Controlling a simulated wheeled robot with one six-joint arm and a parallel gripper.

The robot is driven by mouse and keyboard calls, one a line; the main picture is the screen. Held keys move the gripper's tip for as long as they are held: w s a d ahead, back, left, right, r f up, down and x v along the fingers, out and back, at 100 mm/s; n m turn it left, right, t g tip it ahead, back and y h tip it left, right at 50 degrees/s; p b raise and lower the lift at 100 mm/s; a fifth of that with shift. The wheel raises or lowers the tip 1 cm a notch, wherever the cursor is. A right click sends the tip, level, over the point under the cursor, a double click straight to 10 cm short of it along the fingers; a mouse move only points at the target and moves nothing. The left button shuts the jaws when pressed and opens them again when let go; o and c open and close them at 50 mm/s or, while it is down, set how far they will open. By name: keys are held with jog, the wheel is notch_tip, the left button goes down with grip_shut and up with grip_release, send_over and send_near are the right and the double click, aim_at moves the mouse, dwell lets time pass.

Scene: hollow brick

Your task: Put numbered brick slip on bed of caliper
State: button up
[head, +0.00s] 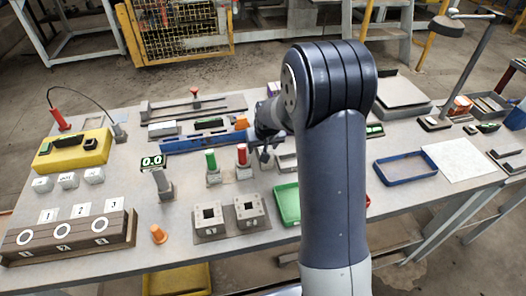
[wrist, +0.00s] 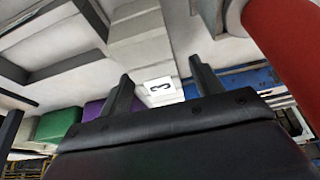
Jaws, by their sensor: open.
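My gripper (wrist: 160,85) is open in the wrist view. A small white piece marked 3 (wrist: 160,92) shows between its fingers; I cannot tell whether they touch it or how far beyond them it lies. In the head view my gripper (head: 265,152) is low over the middle of the table, just right of the red cylinder (head: 242,155), and my arm hides part of that area. A grey frame with a long rail and a red knob (head: 195,93) lies at the back; I cannot tell whether it is the caliper. A post with a 0.0 display (head: 152,161) stands to the left.
A blue bar (head: 195,144) and a green-topped cylinder (head: 210,162) are close left of my gripper. A blue tray (head: 405,168) is at right.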

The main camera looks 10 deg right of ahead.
jog(key=shift+f, duration=0.2)
jog(key=shift+c, duration=0.3)
jog(key=c, duration=1.1)
jog(key=shift+c, duration=0.9)
jog(key=shift+r, duration=0.15)
